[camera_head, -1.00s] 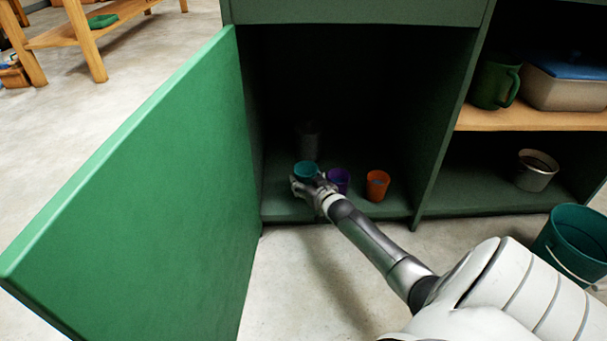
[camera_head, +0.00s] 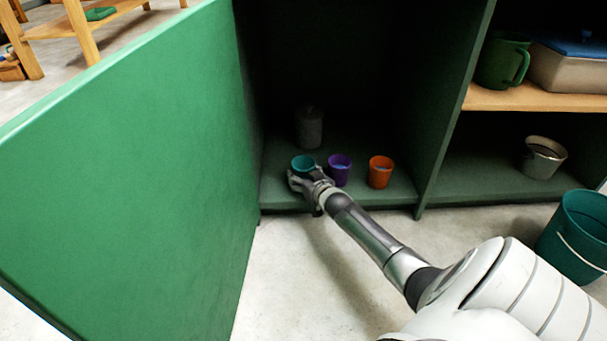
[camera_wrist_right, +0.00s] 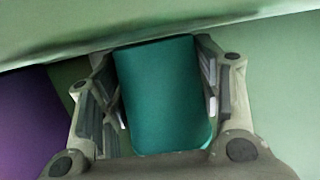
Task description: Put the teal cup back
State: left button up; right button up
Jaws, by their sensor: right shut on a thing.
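The teal cup (camera_head: 303,162) is upright at the front left of the open cabinet compartment, to the left of a purple cup (camera_head: 339,170). My right gripper (camera_head: 305,178) reaches in from the front and is shut on the teal cup. In the right wrist view the teal cup (camera_wrist_right: 160,95) fills the space between the two fingers of my right gripper (camera_wrist_right: 162,100). Its lower part is partly hidden by the gripper in the head view, so I cannot tell whether it touches the cabinet floor. My left gripper is not in view.
The green door (camera_head: 130,170) stands open on the left. An orange cup (camera_head: 380,172) stands right of the purple cup, and a grey container (camera_head: 309,128) stands behind. A divider (camera_head: 455,110) bounds the compartment on the right. A teal bucket (camera_head: 578,235) stands on the floor at right.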

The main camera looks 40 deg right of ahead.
jog(key=shift+f, duration=0.1)
jog(key=o, duration=1.2)
jog(key=shift+o, duration=0.2)
jog(key=shift+s+a+r+p, duration=0.1)
jog(key=shift+s+r+p, duration=0.15)
jog(key=shift+r+p, duration=0.05)
jog(key=p+v, duration=0.8)
jog(key=v, duration=0.3)
jog(key=shift+s, duration=0.25)
